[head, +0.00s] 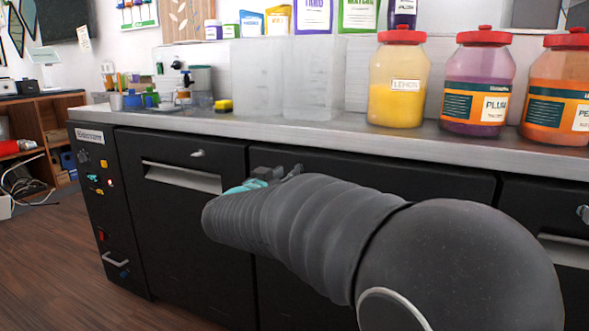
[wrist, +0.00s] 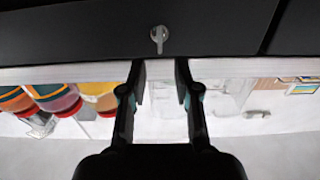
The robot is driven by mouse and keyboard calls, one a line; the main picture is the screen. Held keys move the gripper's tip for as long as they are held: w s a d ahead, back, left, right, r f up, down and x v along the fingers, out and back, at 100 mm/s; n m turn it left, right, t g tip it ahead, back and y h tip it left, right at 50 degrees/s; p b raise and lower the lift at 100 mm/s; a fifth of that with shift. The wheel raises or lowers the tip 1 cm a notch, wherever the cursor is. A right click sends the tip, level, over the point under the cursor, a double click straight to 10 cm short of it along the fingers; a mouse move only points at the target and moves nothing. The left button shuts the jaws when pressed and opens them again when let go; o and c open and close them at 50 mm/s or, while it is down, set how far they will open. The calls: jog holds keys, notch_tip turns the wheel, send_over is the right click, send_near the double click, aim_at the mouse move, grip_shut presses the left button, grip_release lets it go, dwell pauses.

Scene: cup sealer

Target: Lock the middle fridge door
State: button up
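The middle fridge door (head: 430,178) is a black panel below the steel counter, and it looks closed. My arm covers much of it in the head view. In the wrist view, a silver lock knob (wrist: 159,36) sits on a black panel (wrist: 80,32), straight ahead of my fingers. My gripper (wrist: 161,68) is open, with its two fingers apart and nothing between them. The knob is beyond the fingertips and looks apart from them. In the head view, my gripper (head: 277,173) is near the top left of the middle door, mostly hidden by my arm, and the middle lock is hidden.
The left fridge door (head: 180,210) has its own lock (head: 197,153) and a recessed handle. The right door shows another lock (head: 584,213). The steel counter (head: 330,133) overhangs the doors and carries jars (head: 398,85) and clear containers (head: 315,80). Open floor lies at left.

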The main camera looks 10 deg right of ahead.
aim_at(295, 167)
jog(key=x, duration=0.6)
jog(key=shift+s, duration=0.1)
grip_shut()
